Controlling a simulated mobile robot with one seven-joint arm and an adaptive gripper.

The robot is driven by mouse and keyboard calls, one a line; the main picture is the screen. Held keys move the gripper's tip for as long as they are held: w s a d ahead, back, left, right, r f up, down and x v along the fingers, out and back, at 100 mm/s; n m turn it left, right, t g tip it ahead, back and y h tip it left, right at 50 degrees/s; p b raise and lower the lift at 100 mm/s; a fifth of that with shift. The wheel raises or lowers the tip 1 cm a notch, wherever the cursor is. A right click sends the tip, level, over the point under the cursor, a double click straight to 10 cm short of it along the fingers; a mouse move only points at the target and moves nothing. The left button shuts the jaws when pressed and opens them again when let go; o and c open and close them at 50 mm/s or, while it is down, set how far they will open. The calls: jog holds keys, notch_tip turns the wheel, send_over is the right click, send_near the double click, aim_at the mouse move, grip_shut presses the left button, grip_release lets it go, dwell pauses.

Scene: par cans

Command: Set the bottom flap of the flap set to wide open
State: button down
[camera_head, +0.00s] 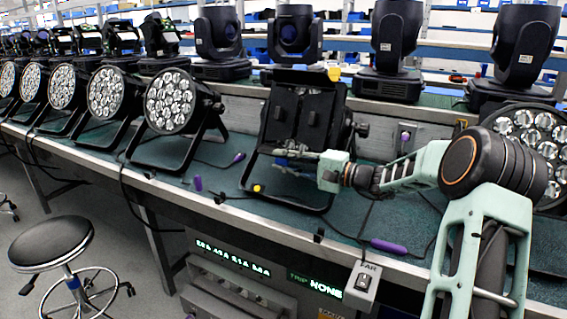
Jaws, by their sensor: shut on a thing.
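The flap set (302,112) is on the front of a black par can standing on the green bench in the middle of the head view. Its dark flaps look folded over the front, with two small knobs showing. The bottom flap (299,147) is at the lower edge of the set, dark and partly hidden by my gripper. My gripper (284,161) reaches in from the right, low in front of the set, with its fingers at the bottom flap. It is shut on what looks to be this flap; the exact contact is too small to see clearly.
Several par cans with lit-looking lenses (171,101) stand in a row to the left. Moving heads (290,35) stand on the shelf behind. Another par can (528,128) is behind my arm at right. Cables, purple-handled tools (388,246) and a small switch box (361,284) are near the front edge.

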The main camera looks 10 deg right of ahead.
jog(key=shift+f, duration=0.2)
jog(key=c, duration=1.8)
grip_release()
jog(key=shift+r, duration=0.1)
jog(key=v, duration=1.2)
